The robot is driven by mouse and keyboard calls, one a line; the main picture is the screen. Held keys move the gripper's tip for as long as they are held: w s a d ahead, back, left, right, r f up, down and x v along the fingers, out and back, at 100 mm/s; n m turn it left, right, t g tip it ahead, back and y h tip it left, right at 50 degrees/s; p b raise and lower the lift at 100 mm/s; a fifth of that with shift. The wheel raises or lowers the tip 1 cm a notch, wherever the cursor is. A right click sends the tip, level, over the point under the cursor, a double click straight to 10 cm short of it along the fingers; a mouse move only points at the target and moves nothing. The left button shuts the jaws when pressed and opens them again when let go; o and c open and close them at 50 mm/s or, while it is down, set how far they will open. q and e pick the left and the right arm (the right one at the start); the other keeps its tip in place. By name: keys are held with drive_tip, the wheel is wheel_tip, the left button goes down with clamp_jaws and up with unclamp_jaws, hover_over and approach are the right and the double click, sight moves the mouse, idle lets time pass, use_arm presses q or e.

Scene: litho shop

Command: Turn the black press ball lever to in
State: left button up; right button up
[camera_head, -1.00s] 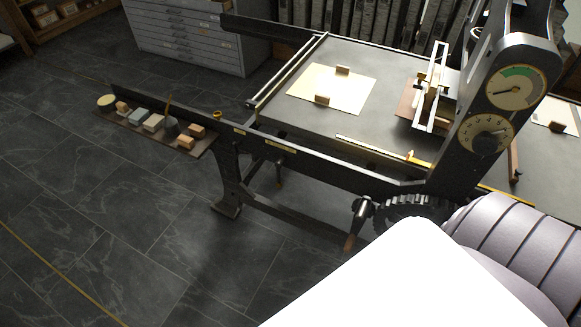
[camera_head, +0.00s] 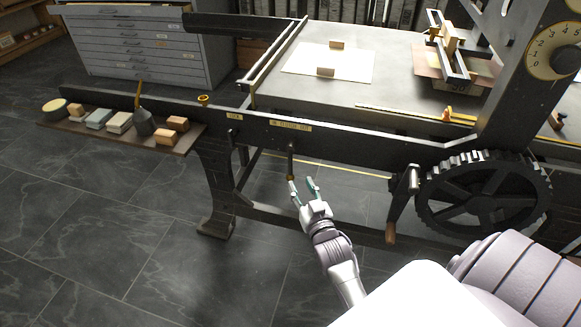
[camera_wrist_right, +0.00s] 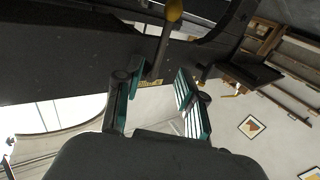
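A short dark lever (camera_head: 291,160) hangs down from the black press's front rail, below a brass label (camera_head: 290,125) whose text is too small to read surely. In the right wrist view the lever's rod (camera_wrist_right: 160,52) ends in a yellowish ball (camera_wrist_right: 174,9). My right gripper (camera_head: 302,187) is open and empty, its teal-lined fingers pointing up at the lever just below its lower end. In the wrist view the open fingers (camera_wrist_right: 152,88) point toward the rod, which lies beyond and between them; contact cannot be told. My left gripper is not in view.
A crank with a wooden handle (camera_head: 391,232) and a toothed wheel (camera_head: 483,195) stand right of the lever. A shelf (camera_head: 180,143) with small blocks and pots juts left. The press bed (camera_head: 385,60) lies above the rail. Open tiled floor (camera_head: 110,230) is at left.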

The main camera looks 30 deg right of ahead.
sight(291, 165)
drive_tip(key=x, duration=0.4)
drive_tip(key=shift+w+f+b, duration=0.1)
drive_tip(key=shift+b, duration=0.3)
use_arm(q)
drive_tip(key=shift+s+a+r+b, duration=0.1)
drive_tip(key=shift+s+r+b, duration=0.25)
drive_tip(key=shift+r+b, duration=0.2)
use_arm(e)
drive_tip(key=x, duration=0.6)
clamp_jaws()
